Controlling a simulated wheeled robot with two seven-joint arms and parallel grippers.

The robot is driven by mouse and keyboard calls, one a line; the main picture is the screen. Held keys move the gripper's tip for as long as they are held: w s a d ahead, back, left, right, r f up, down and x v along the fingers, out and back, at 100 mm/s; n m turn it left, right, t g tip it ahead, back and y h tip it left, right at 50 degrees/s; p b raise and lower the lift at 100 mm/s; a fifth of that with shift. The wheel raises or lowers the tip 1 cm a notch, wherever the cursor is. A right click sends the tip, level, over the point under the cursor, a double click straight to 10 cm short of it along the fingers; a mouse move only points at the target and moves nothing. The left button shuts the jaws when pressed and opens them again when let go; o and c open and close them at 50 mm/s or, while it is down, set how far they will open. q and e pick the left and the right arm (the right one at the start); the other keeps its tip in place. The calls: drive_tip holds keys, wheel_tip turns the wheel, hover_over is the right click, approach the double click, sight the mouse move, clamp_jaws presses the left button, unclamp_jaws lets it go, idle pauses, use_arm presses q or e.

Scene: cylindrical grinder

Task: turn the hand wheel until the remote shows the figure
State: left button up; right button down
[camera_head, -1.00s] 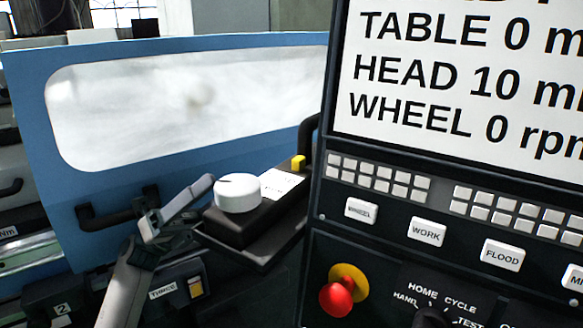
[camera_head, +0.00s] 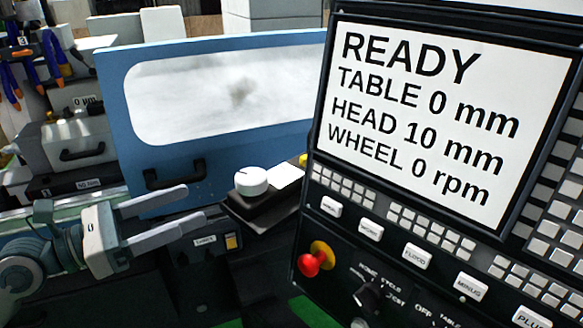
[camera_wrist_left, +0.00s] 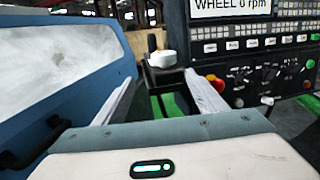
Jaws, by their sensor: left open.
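The hand wheel is a white round knob (camera_head: 251,181) on top of the dark remote (camera_head: 262,208), which sits on a ledge between the blue door and the control panel. A small dark mark shows on the knob's top. A pale label or display (camera_head: 286,176) lies beside the knob; its figure is not readable. My left gripper (camera_head: 196,204) is open and empty, to the left of the knob and apart from it, fingers pointing toward it. In the left wrist view the knob (camera_wrist_left: 163,59) shows beyond and between the two fingertips. My right gripper is out of view.
The blue door (camera_head: 110,110) with its window and dark handle (camera_head: 175,174) stands behind the gripper. The control panel screen (camera_head: 430,110) reads READY, TABLE 0 mm, HEAD 10 mm, WHEEL 0 rpm. A red emergency button (camera_head: 309,264) projects at the panel's lower left.

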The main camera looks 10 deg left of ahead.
use_arm(q)
drive_tip(key=shift+s+d+r+m, duration=0.4)
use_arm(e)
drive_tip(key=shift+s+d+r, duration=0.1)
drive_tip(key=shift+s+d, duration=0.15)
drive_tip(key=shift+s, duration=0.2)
use_arm(q)
drive_tip(key=shift+w+a, duration=0.1)
drive_tip(key=shift+a, duration=0.05)
drive_tip(key=shift+d, duration=0.2)
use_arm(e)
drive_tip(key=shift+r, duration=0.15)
use_arm(q)
drive_tip(key=p, duration=0.9)
approach(269, 185)
drive_tip(key=w+d, duration=0.2)
drive_tip(key=w+d+r, duration=0.1)
drive_tip(key=w+d, duration=0.1)
drive_tip(key=w+d+r, duration=0.1)
drive_tip(key=w+d, duration=0.1)
drive_tip(key=shift+w+d+r, duration=0.25)
drive_tip(key=shift+w, duration=0.05)
drive_tip(key=shift+w+d+f+p, duration=0.1)
drive_tip(key=shift+w+d+p, duration=0.15)
drive_tip(key=shift+d+p, duration=0.05)
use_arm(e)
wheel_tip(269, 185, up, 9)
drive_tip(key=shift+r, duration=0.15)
